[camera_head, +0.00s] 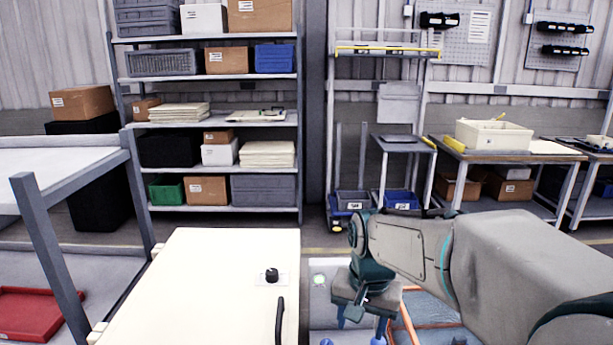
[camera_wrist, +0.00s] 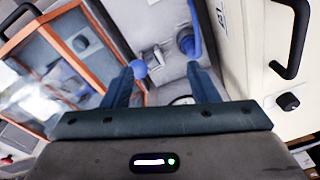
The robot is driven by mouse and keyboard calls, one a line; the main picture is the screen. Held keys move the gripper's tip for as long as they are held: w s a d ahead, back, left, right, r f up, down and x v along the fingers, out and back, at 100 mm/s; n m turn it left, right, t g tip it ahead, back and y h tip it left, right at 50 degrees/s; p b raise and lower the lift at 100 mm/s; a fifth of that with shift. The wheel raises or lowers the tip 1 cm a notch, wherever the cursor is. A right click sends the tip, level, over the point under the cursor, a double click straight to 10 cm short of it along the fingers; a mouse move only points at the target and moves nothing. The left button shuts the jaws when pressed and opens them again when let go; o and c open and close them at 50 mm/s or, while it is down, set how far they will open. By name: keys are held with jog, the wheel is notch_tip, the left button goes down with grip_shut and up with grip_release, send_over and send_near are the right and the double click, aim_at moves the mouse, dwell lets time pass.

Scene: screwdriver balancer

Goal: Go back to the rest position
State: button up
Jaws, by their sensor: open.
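My gripper (camera_head: 362,330) hangs from my arm at the lower middle of the head view, pointing down beside the cream cabinet. In the wrist view my gripper (camera_wrist: 163,75) is open, its two dark blue fingers apart with nothing held between them. Below the fingers is a grey surface (camera_wrist: 160,20) with a small grey metal part (camera_wrist: 151,56). A blue ball-like tip (camera_wrist: 139,68) shows near the left finger, and a blue round part (camera_wrist: 187,43) lies near the right one. No screwdriver can be made out clearly.
The cream cabinet (camera_head: 215,270) with a black knob (camera_head: 272,275) and handle (camera_head: 280,320) stands close left of my gripper. An orange-framed case (camera_wrist: 60,45) is on the other side. A grey-framed table (camera_head: 60,165) is at left. Shelves (camera_head: 210,120) and workbenches (camera_head: 510,155) stand behind, beyond open floor.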

jog(key=s+d+n+t, duration=0.1)
jog(key=s+d+n, duration=0.1)
jog(key=s, duration=0.4)
jog(key=s+d+f+n, duration=0.1)
jog(key=s+d+n, duration=0.1)
jog(key=s, duration=0.4)
jog(key=shift+s+d+f+t, duration=0.3)
jog(key=shift+d+t, duration=0.1)
dwell(0.7)
